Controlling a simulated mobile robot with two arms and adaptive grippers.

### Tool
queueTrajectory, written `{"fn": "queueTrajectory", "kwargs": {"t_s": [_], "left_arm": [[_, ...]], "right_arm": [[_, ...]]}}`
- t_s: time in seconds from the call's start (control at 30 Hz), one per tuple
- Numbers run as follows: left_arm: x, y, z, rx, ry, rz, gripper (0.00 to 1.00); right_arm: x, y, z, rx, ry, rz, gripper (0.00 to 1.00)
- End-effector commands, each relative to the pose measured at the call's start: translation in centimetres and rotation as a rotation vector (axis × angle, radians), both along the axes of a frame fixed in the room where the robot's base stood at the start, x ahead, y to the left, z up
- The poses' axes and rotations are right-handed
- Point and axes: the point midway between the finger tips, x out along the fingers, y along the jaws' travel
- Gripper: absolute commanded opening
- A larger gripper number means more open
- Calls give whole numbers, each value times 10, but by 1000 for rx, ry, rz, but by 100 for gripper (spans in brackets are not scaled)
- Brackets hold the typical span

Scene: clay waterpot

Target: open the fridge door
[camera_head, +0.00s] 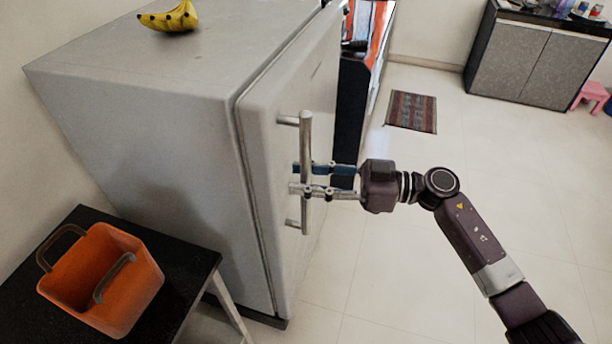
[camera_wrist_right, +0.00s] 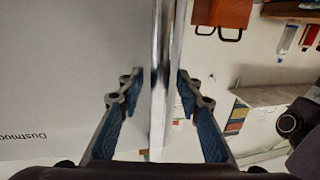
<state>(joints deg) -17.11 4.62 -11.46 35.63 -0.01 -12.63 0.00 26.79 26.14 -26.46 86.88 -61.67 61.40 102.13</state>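The grey fridge (camera_head: 150,110) stands at the left in the head view, and its door (camera_head: 280,90) looks shut against the body. A vertical metal bar handle (camera_head: 305,145) is on the door front. My right gripper (camera_head: 306,179) reaches in from the right at the handle's middle. In the right wrist view the handle (camera_wrist_right: 162,60) runs between the two blue-padded fingers of the right gripper (camera_wrist_right: 158,92). The fingers are apart, with a visible gap on the handle's left side; the right finger is closer to it. My left gripper is not in view.
Bananas (camera_head: 170,17) lie on the fridge top. A black table (camera_head: 190,262) with an orange basket (camera_head: 100,280) stands beside the fridge at lower left. A striped mat (camera_head: 411,111) and a grey cabinet (camera_head: 535,62) are farther back. The tiled floor before the door is clear.

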Motion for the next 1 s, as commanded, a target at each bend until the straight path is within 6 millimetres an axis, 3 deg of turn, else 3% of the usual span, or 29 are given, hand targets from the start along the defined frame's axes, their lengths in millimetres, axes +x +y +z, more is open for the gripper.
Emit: {"fn": "queueTrajectory", "kwargs": {"t_s": [0.1,0.4,0.77,1.0], "left_arm": [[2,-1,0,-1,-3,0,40],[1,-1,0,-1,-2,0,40],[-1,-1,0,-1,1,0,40],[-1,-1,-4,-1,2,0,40]], "right_arm": [[0,0,0,0,0,0,31],[0,-1,0,0,0,-1,0],[0,-2,0,0,0,-1,0],[-2,-18,-1,-3,0,10,0]]}}
